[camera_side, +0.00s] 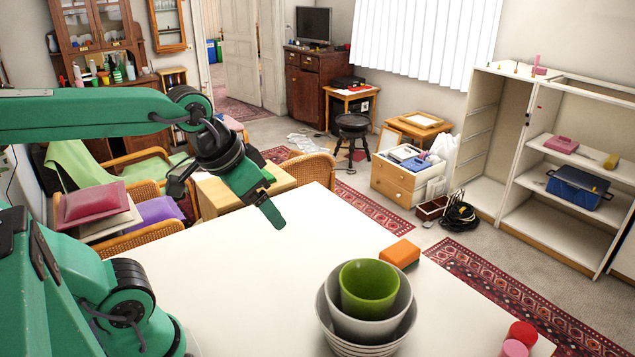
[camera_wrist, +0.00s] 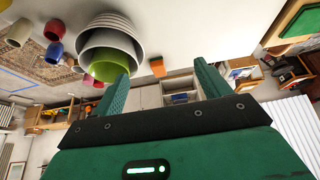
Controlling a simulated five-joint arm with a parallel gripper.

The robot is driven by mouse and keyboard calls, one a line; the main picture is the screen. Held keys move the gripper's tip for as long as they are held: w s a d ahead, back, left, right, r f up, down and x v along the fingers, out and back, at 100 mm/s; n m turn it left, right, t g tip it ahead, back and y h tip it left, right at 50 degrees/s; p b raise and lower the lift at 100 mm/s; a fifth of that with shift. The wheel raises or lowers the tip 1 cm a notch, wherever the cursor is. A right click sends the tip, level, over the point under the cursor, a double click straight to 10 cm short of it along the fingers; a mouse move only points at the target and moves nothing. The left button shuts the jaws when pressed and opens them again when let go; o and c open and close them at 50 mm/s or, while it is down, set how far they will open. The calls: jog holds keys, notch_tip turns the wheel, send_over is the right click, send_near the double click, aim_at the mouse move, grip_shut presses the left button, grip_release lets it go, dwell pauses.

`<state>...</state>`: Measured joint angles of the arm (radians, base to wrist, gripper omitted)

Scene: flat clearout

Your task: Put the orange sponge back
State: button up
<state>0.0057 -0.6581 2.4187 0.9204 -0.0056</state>
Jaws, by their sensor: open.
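The orange sponge (camera_side: 400,253) is a small block lying flat on the white table (camera_side: 300,235), near the table's far right edge in the side view. It also shows in the wrist view (camera_wrist: 157,68), small and between my two fingers, some distance beyond them. My gripper (camera_side: 270,208) hangs above the table to the left of the sponge, clear of it. Its green fingers are apart with nothing between them. The place where the sponge belongs is not evident in either view.
Stacked pale bowls (camera_side: 331,328) with a green bowl (camera_side: 368,288) inside stand just in front of the sponge. Red (camera_side: 522,334) and pink (camera_side: 513,349) cups stand at the table's right corner. The table between my gripper and the sponge is bare.

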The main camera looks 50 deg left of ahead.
jog(key=shift+s+f, duration=0.3)
jog(key=shift+s, duration=0.2)
jog(key=shift+s+f, duration=0.3)
jog(key=shift+s, duration=0.2)
dwell(0.6)
